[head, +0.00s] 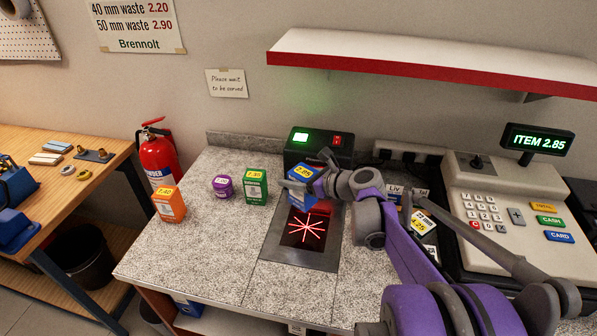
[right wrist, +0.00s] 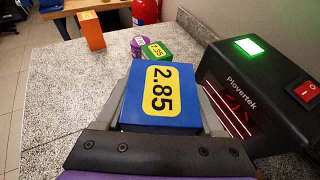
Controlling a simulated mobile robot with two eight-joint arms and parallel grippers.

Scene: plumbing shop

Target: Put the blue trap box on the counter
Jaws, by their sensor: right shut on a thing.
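The blue trap box (head: 305,187) has a yellow 2.85 label. My right gripper (head: 306,188) is shut on it and holds it above the scanner plate, in front of the black scanner. In the right wrist view the box (right wrist: 150,115) sits between the fingers of my right gripper (right wrist: 165,110), its label facing the camera. The speckled grey counter (head: 212,245) has bare room to the left of the scanner plate. My left gripper is not in view.
An orange box (head: 169,204), a purple round tub (head: 223,187) and a green box (head: 256,187) stand on the counter left of the scanner (head: 319,147). The scanner glass (head: 308,229) shows red beams. The till (head: 500,205) is at right; its display (head: 538,141) reads ITEM 2.85.

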